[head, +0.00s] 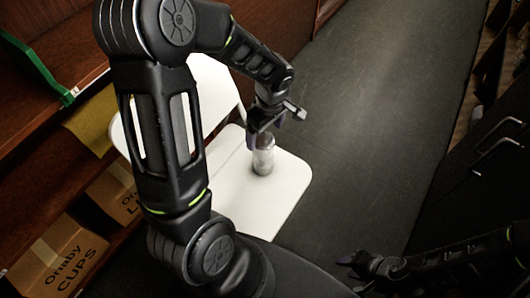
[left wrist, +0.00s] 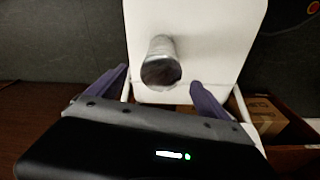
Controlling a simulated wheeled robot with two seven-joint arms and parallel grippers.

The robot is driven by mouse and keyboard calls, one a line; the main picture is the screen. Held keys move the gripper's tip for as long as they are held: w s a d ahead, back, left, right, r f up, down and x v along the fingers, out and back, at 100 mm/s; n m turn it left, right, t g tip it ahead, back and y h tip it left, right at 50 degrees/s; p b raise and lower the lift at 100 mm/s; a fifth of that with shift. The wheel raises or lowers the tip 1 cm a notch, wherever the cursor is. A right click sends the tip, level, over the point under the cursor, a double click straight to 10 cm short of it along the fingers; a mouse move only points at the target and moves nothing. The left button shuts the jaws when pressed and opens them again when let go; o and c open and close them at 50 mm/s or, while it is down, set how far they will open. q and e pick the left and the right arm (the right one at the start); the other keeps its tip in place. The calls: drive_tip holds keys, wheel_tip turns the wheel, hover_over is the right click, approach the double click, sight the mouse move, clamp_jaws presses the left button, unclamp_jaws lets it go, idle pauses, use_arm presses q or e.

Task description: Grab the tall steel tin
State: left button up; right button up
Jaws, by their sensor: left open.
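The tall steel tin (head: 263,155) is a shiny grey cylinder standing upright on the white seat of a chair (head: 290,185). It also shows in the left wrist view (left wrist: 161,62), ahead of and between the fingers. My left gripper (head: 266,130) is open, just above and beside the tin in the head view. In the left wrist view its two purple fingers (left wrist: 160,88) stand apart with the tin's near end between their lines; I cannot tell if they touch it. My right gripper (head: 362,268) is at the lower right, away from the chair; its jaw opening is unclear.
A wooden shelf at the left holds cardboard boxes (head: 65,258) and a green-edged panel (head: 48,70). The white chair back (head: 212,90) rises behind my left arm. Dark cabinets with handles (head: 497,137) stand at the right. The grey floor (head: 375,100) between is clear.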

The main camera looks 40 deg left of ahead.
sight(263, 155)
use_arm(q)
drive_tip(key=shift+f, duration=0.1)
drive_tip(key=shift+a+f, duration=0.15)
drive_tip(key=shift+f, duration=1.05)
drive_tip(key=f, duration=0.5)
drive_tip(key=shift+a+f, duration=0.1)
drive_tip(key=shift+a, duration=0.2)
drive_tip(key=shift+c, duration=0.3)
drive_tip(key=c, duration=1.6)
